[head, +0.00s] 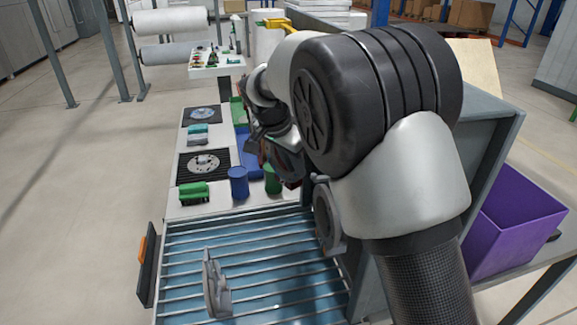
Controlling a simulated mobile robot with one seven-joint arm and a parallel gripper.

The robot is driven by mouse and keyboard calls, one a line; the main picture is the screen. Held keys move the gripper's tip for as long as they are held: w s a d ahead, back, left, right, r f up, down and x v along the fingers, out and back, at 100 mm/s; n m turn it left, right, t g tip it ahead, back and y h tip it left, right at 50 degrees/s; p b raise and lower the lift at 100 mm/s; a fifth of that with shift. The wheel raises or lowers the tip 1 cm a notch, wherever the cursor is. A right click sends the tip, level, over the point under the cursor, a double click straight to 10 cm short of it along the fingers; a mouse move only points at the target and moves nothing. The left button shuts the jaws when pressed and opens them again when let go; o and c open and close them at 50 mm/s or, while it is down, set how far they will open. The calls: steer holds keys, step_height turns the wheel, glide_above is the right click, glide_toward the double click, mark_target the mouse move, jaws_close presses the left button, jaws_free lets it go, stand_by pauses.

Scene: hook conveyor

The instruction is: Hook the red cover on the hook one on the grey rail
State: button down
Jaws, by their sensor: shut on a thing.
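My gripper (282,160) is at the far end of my arm, over the right side of the white table. It is dark and mostly hidden by my own wrist, and its fingertips are not clear. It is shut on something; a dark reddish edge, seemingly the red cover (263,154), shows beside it. The cover's full shape is hidden. I cannot make out the grey rail with hook one for certain. A grey upright bracket (215,285) stands on the slatted conveyor, and another grey curved part (327,215) is at its right edge.
The conveyor (250,255) with metal bars lies in front. The white table (222,197) holds a green block (193,192), a blue cylinder (238,182), a green cylinder (272,180) and black mats (187,168). A purple bin (515,225) is at right.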

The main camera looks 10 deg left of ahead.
steer(key=shift+w+d+f+b, duration=0.2)
steer(key=shift+w+d, duration=0.15)
steer(key=shift+d, duration=0.35)
steer(key=shift+w+d+f+b, duration=0.25)
steer(key=shift+w+d, duration=0.15)
steer(key=shift+d, duration=0.35)
steer(key=shift+w+d+f+b, duration=0.2)
steer(key=shift+w+d, duration=0.15)
steer(key=shift+d, duration=0.35)
steer(key=c, duration=1.7)
jaws_free()
steer(key=shift+o, duration=0.8)
steer(key=shift+s+f, duration=0.1)
steer(key=shift+s, duration=0.05)
